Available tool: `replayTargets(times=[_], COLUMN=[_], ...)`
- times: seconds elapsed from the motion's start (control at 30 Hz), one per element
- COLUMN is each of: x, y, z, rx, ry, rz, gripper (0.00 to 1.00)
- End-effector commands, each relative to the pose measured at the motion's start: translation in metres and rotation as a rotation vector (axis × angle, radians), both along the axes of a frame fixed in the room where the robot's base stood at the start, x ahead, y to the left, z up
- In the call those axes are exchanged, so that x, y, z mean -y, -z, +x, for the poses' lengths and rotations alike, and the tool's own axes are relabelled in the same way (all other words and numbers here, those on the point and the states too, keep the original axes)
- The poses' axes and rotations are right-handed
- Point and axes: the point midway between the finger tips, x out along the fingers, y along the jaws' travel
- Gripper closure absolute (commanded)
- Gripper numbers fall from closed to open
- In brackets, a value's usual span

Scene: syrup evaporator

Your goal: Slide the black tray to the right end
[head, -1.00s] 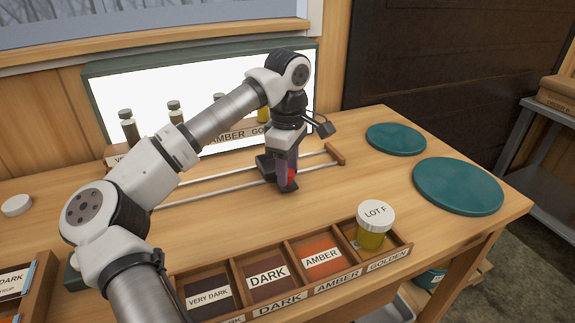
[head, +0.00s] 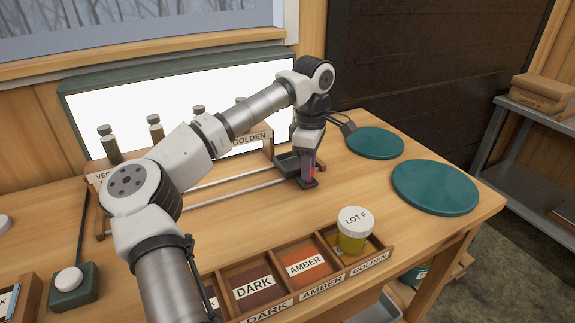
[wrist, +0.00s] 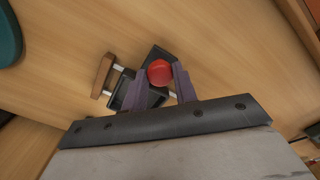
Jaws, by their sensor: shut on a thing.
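The black tray (head: 287,163) sits on two pale rails (head: 235,181), near their right end. In the wrist view the tray (wrist: 122,97) is partly hidden behind my fingers. A short stretch of bare rail shows between it and the wooden end block (wrist: 103,75). My gripper (head: 309,172) points down and is shut on the tray's red knob. In the wrist view, the red knob (wrist: 159,72) sits between the two purple fingers of my gripper (wrist: 161,78).
A divided wooden box (head: 300,301) with grade labels stands at the front, with a LOT F jar (head: 353,240) in its right compartment. Two teal discs (head: 435,188) lie at the right. A lit panel (head: 165,100) and sample bottles (head: 156,131) stand behind the rails.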

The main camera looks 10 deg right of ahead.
Motion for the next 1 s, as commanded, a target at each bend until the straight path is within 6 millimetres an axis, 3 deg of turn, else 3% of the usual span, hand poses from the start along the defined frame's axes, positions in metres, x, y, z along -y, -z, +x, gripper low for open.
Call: replayTargets(times=[0.37,0.4,0.53,0.83,1.0], x=[0.008,0.008,0.008,0.006,0.007], y=[-0.001,-0.001,-0.001,-0.001,-0.017], z=[0.003,0.003,0.003,0.003,0.003], rx=[0.007,0.008,0.006,0.003,0.005], ry=[-0.001,-0.001,-0.001,-0.001,-0.002], rz=[-0.004,-0.005,-0.004,0.000,0.000], gripper=[1.00,0.68,0.51,0.50,0.50])
